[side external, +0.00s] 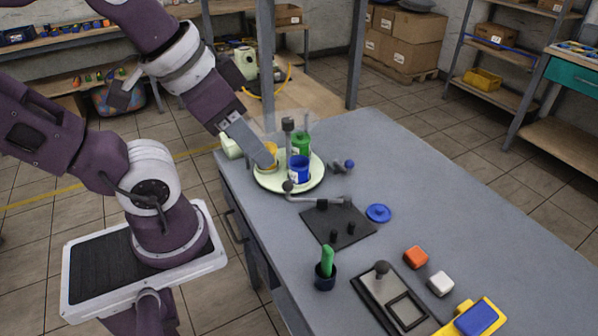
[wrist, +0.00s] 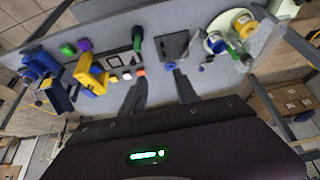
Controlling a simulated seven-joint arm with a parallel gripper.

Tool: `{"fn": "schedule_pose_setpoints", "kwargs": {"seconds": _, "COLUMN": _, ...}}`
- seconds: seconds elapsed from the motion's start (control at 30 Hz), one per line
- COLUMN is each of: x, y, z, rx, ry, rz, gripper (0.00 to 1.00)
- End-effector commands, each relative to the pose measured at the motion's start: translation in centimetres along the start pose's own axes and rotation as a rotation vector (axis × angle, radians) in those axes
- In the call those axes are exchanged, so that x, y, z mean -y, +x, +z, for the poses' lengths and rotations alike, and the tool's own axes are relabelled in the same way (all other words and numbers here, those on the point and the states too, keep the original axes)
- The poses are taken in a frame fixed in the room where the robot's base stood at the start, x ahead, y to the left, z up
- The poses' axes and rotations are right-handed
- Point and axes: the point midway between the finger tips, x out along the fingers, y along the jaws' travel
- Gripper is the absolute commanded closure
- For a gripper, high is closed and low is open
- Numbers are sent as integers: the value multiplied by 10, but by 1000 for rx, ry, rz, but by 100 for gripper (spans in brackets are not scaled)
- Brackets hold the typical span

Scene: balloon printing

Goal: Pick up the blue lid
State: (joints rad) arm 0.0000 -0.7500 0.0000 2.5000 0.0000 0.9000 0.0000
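The blue lid (side external: 378,213) is a round disc with a small knob. It lies on the grey table just right of the dark square plate. In the wrist view the blue lid (wrist: 170,66) shows small, beyond the fingertips near the right finger. My gripper (wrist: 158,75) is open, with its two dark fingers apart and nothing visible between them. In the side view my gripper (side external: 264,157) is over the left edge of the table near the round tray, well apart from the lid. Its fingertips are not clear there.
The pale round tray (side external: 310,184) holds yellow, green (side external: 301,146) and blue (side external: 299,170) containers. A dark plate with an arm fixture (side external: 345,228) lies left of the lid. Orange (side external: 416,257) and white (side external: 440,284) blocks are nearer the front. The table right of the lid is clear.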

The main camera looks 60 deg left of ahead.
Motion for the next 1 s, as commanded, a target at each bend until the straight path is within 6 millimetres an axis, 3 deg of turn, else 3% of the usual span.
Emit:
{"fn": "schedule_pose_setpoints", "kwargs": {"seconds": 0.17, "x": 0, "y": 0, "z": 0, "rx": 0, "ry": 0, "rz": 0, "gripper": 64}}
{"fn": "schedule_pose_setpoints", "kwargs": {"seconds": 0.43, "x": 0, "y": 0, "z": 0, "rx": 0, "ry": 0, "rz": 0, "gripper": 15}}
{"fn": "schedule_pose_setpoints", "kwargs": {"seconds": 0.77, "x": 0, "y": 0, "z": -5, "rx": 7, "ry": -6, "rz": 0, "gripper": 14}}
{"fn": "schedule_pose_setpoints", "kwargs": {"seconds": 0.87, "x": 1, "y": 7, "z": -36, "rx": 55, "ry": -45, "rz": 1, "gripper": 14}}
{"fn": "schedule_pose_setpoints", "kwargs": {"seconds": 0.97, "x": 3, "y": 33, "z": -92, "rx": 133, "ry": -120, "rz": -3, "gripper": 14}}
{"fn": "schedule_pose_setpoints", "kwargs": {"seconds": 1.0, "x": 5, "y": 50, "z": -114, "rx": 166, "ry": -153, "rz": -7, "gripper": 14}}
